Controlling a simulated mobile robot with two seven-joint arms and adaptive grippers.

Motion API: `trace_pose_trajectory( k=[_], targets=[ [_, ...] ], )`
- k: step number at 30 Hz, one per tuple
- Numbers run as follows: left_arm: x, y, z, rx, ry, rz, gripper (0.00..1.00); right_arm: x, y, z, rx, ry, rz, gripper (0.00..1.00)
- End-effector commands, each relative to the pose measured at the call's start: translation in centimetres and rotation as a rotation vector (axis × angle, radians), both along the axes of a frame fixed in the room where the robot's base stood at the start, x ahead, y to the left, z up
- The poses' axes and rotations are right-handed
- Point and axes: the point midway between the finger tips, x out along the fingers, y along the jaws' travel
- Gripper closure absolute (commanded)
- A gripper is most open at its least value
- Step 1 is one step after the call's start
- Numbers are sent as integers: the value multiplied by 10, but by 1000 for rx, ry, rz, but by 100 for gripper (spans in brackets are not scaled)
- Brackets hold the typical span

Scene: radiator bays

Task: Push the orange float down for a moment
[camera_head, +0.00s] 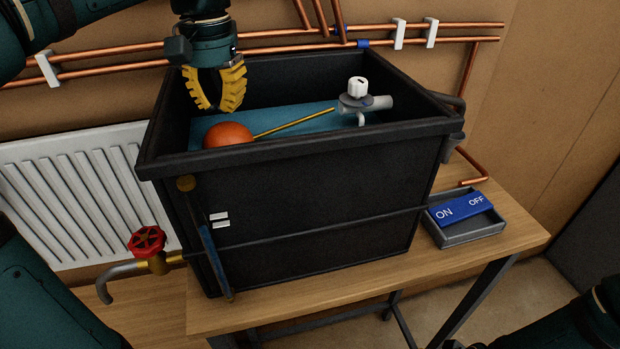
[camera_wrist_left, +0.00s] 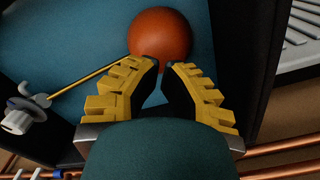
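The orange float (camera_head: 228,135) is a ball on the blue water (camera_head: 290,117) inside a black open tank (camera_head: 310,205). A thin brass rod (camera_head: 295,122) joins it to a grey valve with a white knob (camera_head: 358,87) at the tank's right side. My left gripper (camera_head: 218,100), with yellow ribbed fingers, hangs above the back left of the tank, over and behind the float. Its fingers are apart with nothing between them. In the left wrist view, the float (camera_wrist_left: 160,38) lies just beyond the fingertips (camera_wrist_left: 165,68). My right gripper is out of view.
The tank stands on a wooden bench (camera_head: 380,285). A red-wheeled tap (camera_head: 148,241) is at its lower left, and a grey tray with a blue ON/OFF plate (camera_head: 462,208) at its right. A white radiator (camera_head: 75,190) and copper pipes (camera_head: 120,65) are behind.

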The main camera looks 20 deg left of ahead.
Motion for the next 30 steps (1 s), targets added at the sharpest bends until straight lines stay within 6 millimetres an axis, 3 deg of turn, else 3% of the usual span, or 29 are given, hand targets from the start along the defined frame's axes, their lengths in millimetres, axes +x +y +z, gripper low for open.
trace_pose_trajectory(
  k=[30],
  targets=[
    [0, 0, -16, 0, -1, 0, 100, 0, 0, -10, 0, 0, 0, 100]
  ],
)
